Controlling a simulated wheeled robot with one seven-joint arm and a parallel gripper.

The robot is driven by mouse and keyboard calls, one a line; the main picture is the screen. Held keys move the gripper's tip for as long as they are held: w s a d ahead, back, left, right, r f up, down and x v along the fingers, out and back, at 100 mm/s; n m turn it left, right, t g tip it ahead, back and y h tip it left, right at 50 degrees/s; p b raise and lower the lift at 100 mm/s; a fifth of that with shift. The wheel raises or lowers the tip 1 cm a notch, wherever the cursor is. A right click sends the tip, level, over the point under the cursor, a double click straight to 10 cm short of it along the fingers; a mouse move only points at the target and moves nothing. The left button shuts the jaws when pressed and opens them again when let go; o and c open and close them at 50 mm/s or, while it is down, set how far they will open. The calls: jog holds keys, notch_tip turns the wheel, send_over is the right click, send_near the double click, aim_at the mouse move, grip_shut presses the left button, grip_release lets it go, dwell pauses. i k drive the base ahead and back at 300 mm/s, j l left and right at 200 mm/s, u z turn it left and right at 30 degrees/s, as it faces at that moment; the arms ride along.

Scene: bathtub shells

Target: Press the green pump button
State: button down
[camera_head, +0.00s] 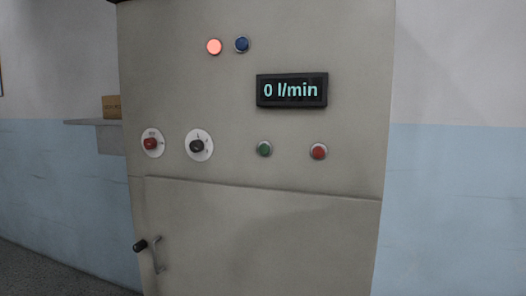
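A lit red-orange lamp (214,46) and an unlit-looking blue lamp (242,44) are near the top. My gripper is not in view, and nothing covers the green button.
A red knob (151,144) and a black rotary switch (197,146) are left of the green button. A door handle (152,252) sticks out at lower left. A wall shelf (94,123) holds a small brown box (111,106). The space before the panel looks clear.

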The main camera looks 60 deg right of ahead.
aim_at(264, 149)
jog(key=z, duration=0.4)
jog(key=i+z, duration=0.15)
jog(key=z, duration=0.6)
jog(key=i+j+z, duration=0.1)
jog(key=z, duration=0.3)
